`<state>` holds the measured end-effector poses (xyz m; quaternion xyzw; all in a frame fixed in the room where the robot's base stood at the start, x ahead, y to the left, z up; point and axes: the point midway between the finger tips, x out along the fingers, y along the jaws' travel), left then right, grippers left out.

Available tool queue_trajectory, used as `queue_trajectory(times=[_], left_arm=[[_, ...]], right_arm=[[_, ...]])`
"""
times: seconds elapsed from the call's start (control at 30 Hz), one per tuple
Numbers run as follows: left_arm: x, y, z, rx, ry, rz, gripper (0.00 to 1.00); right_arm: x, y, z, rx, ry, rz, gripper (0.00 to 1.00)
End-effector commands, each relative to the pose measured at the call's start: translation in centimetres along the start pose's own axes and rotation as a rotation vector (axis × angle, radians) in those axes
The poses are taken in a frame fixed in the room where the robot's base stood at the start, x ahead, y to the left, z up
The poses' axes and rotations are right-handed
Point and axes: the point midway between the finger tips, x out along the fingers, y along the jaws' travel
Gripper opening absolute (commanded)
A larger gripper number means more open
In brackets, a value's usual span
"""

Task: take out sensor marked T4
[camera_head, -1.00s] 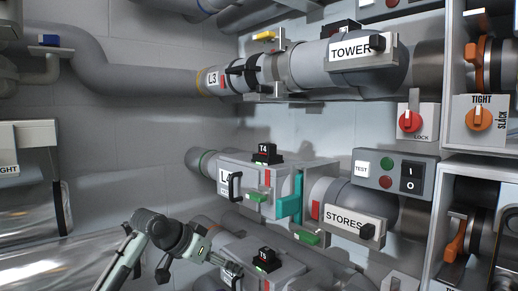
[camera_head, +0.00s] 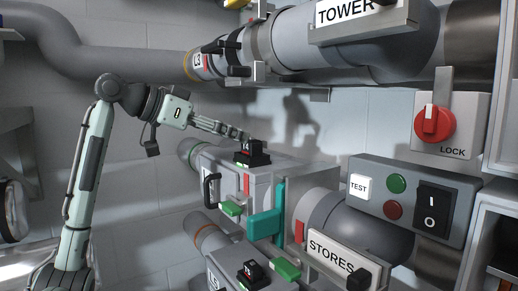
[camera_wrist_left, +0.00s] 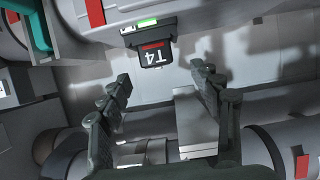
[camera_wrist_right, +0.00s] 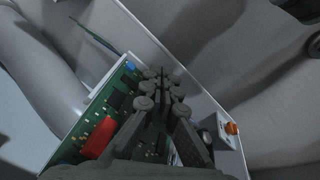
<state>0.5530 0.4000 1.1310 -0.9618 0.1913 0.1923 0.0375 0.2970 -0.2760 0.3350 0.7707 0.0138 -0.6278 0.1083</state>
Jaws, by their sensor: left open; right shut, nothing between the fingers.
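The sensor marked T4 (camera_head: 251,153) is a small black block with a red stripe, seated on top of a grey box unit (camera_head: 232,175) on the pipe. In the left wrist view the T4 sensor (camera_wrist_left: 151,53) shows its label, with a lit green strip beside it. My left gripper (camera_head: 243,135) is close to the sensor in the head view. In the left wrist view my left gripper (camera_wrist_left: 160,80) has its fingers spread, with the sensor just beyond the tips and nothing held. My right gripper (camera_wrist_right: 163,77) is shut and empty, in front of a green circuit board (camera_wrist_right: 112,100).
The thick TOWER pipe (camera_head: 290,45) runs above the sensor. A teal handle (camera_head: 268,222) and the STORES pipe (camera_head: 340,220) are to its right. Another black sensor (camera_head: 253,274) sits below. A panel with a TEST button (camera_head: 360,186) is at right.

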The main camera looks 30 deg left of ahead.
Motion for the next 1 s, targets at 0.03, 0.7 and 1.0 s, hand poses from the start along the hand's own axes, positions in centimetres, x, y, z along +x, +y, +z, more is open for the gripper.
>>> queue_trajectory(times=[0.03, 0.7, 1.0], left_arm=[[0.6, 0.1, -0.1, -0.001, 0.000, 0.002, 0.64], [6.7, 0.1, 0.2, 0.001, 0.000, -0.001, 0.64], [6.6, 0.1, 0.2, 0.001, 0.000, 0.000, 0.33]], right_arm=[[0.0, 0.0, 0.1, -0.001, -0.001, 0.000, 0.00], [0.5, -0.2, 1.1, -0.006, -0.015, -0.002, 0.00], [0.5, -0.1, 1.1, -0.007, -0.015, -0.001, 0.00]])
